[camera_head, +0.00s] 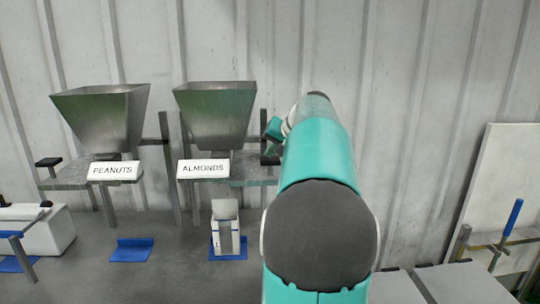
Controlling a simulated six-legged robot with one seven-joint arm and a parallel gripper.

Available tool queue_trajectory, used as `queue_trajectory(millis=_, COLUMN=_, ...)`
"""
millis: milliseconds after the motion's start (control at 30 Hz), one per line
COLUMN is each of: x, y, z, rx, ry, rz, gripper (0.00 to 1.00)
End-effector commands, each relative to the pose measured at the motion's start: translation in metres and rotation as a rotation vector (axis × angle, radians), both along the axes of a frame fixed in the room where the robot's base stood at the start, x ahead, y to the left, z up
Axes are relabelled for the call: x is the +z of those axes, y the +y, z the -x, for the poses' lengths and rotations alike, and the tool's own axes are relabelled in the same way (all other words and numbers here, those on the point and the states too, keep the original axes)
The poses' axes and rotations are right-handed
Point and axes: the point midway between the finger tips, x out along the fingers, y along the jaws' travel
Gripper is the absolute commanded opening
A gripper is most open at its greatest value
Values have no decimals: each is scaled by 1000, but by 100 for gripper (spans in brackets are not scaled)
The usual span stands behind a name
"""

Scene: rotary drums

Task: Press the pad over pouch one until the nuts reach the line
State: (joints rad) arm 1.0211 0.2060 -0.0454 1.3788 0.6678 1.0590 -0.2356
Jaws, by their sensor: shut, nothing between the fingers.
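A pale upright pouch (225,208) stands in a small white holder on a blue mat (240,256), below the ALMONDS hopper (215,112). Its fill level and any line are too small to make out. A black pad (48,162) sticks out at the left of the PEANUTS hopper (103,115). At the right of the ALMONDS hopper a dark pad-like piece (270,161) shows in part. My gripper (269,150) is just above it, shut with nothing held, largely hidden by my teal arm. I cannot tell whether it touches the pad.
A second blue mat (132,250) below PEANUTS is bare. A white machine (38,232) with a blue bar stands at the left. A white board and a blue-handled lever (508,230) are at the far right. My arm covers the middle of the view.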

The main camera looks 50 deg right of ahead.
Motion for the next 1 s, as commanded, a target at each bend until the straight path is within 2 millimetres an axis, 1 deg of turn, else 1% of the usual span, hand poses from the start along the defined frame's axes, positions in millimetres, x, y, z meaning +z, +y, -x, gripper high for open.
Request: queue_trajectory(millis=1000, x=-12, y=0, z=0, rx=1, ry=3, rz=-2, gripper=0)
